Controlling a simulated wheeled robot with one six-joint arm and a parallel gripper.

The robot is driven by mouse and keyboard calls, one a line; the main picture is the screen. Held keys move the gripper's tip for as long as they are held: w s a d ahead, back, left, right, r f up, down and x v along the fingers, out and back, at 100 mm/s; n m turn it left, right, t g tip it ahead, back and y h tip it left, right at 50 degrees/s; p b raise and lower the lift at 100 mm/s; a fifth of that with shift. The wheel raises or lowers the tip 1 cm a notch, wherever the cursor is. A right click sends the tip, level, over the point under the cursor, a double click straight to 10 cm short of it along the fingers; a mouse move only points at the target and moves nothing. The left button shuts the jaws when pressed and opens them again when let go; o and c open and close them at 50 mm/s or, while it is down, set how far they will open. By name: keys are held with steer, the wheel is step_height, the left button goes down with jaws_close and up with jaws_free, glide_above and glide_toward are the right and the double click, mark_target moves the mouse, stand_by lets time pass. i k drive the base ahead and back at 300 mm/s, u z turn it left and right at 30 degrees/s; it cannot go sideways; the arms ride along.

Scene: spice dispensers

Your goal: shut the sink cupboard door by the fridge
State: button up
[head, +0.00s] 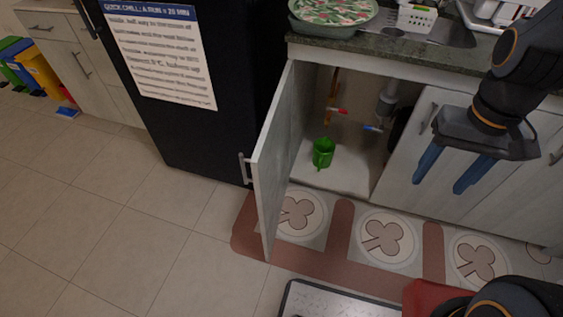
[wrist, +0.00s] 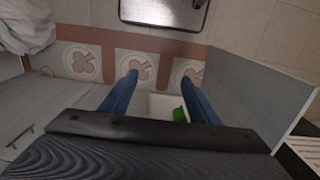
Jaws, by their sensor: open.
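The sink cupboard door (head: 272,165) by the black fridge (head: 232,60) stands wide open, sticking out into the room from its left-hand hinge side. Its bar handle (head: 246,169) is on the face towards the fridge. The cupboard interior (head: 345,178) is exposed. My gripper (head: 439,186) is open and empty, its blue fingers pointing down in front of the closed cupboard doors to the right of the opening. It is well apart from the open door. In the wrist view, my gripper (wrist: 160,74) shows with the open door (wrist: 258,88) to its right.
A green cup-like container (head: 322,153) stands inside the cupboard, below pipes with red and blue valves. A patterned mat (head: 343,225) lies on the floor in front. A dark-rimmed tray (head: 330,302) is nearer me. Tiled floor (head: 140,235) left of the door is clear.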

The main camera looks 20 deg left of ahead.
mark_target(269, 162)
steer(key=z, duration=2.1)
steer(key=k, duration=1.6)
steer(key=u, duration=2)
steer(key=i, duration=0.5)
steer(key=z, duration=0.35)
steer(key=k, duration=0.1)
steer(key=z, duration=0.1)
